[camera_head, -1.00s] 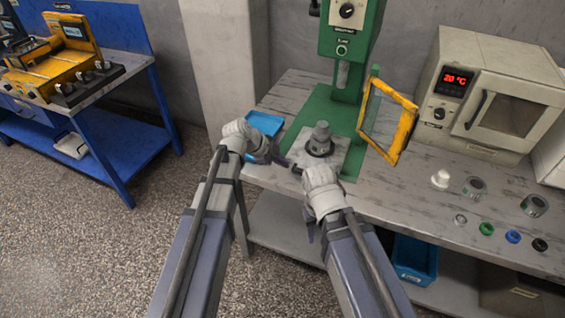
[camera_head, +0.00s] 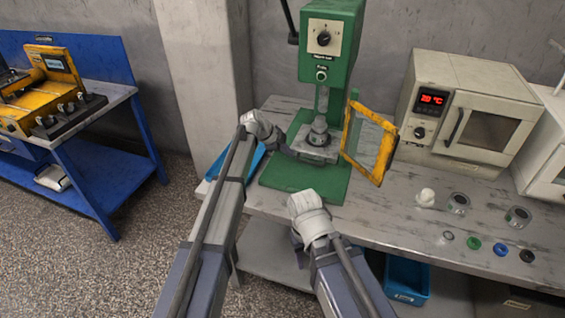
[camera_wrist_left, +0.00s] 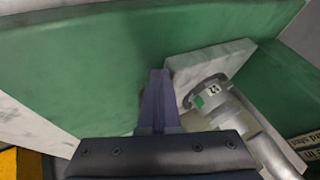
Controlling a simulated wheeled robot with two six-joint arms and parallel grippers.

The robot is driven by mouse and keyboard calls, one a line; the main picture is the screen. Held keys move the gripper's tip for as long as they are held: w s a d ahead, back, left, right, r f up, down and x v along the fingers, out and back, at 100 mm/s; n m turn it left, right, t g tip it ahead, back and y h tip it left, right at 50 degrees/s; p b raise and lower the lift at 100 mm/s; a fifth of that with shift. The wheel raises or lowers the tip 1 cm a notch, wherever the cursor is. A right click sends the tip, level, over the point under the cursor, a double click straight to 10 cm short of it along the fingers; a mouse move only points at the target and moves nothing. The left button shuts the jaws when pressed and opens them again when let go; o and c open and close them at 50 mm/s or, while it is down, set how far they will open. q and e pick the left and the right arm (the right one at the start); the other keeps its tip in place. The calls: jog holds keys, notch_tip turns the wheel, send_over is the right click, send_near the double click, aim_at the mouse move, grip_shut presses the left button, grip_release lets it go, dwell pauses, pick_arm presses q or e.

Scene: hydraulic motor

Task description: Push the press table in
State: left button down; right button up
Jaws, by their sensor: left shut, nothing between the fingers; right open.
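The press table (camera_head: 322,156) is a grey plate sitting at the back of the green press base, under the ram of the green press (camera_head: 326,65). A grey metal motor part (camera_head: 319,131) stands upright on it. In the left wrist view the plate (camera_wrist_left: 206,64) and the part (camera_wrist_left: 209,96) lie just beyond my fingers. My left gripper (camera_head: 290,152) is shut and empty at the plate's left front edge; whether it touches is unclear. It also shows in the left wrist view (camera_wrist_left: 158,100). My right gripper (camera_head: 299,240) is open and empty before the bench front, its fingers mostly hidden.
A yellow-framed guard (camera_head: 370,140) stands swung out at the press's right. A blue tray (camera_head: 250,163) lies left of the base. An oven (camera_head: 468,112) and several small parts are on the right. The green base's front (camera_head: 305,184) is bare.

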aim_at(292, 146)
pick_arm(q)
jog(key=w, duration=0.1)
jog(key=w+d, duration=0.1)
jog(key=shift+w, duration=0.55)
jog(key=shift+w+r, duration=0.1)
